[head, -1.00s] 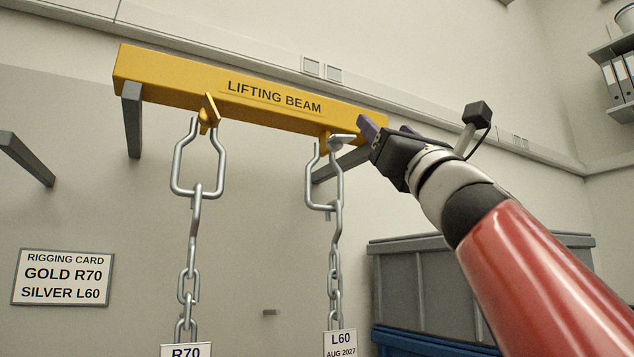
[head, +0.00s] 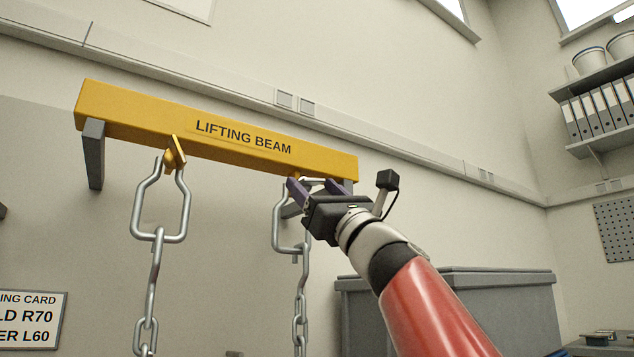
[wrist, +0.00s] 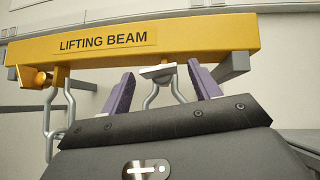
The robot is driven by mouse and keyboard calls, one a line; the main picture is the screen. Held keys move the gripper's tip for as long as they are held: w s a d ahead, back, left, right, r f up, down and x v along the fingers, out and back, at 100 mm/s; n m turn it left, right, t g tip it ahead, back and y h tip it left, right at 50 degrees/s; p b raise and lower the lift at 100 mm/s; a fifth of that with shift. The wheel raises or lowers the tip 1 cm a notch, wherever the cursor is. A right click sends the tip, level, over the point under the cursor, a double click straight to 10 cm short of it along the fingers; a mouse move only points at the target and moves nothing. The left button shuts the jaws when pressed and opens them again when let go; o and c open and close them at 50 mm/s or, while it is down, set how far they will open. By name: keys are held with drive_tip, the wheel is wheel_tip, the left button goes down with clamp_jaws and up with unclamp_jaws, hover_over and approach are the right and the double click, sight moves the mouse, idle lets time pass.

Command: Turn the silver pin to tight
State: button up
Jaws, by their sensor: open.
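The silver pin (head: 313,179) sits at the top of the right-hand shackle (head: 279,218), under the right end of the yellow lifting beam (head: 246,139). In the wrist view, the pin's flat silver head (wrist: 157,71) shows between my fingers, with the shackle (wrist: 162,92) below it. My gripper (head: 312,185) is open, its two purple fingers on either side of the pin head. A gap shows between the head and each finger in the wrist view (wrist: 161,73). The pin's shank and thread are hidden.
A second shackle (head: 162,209) with a gold pin (head: 175,152) hangs to the left. Chains hang below both. Grey brackets (head: 93,155) support the beam. A grey bin (head: 500,290) stands at lower right. The rigging card (head: 30,318) is partly cut off.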

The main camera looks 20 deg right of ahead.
drive_tip(key=c, duration=1)
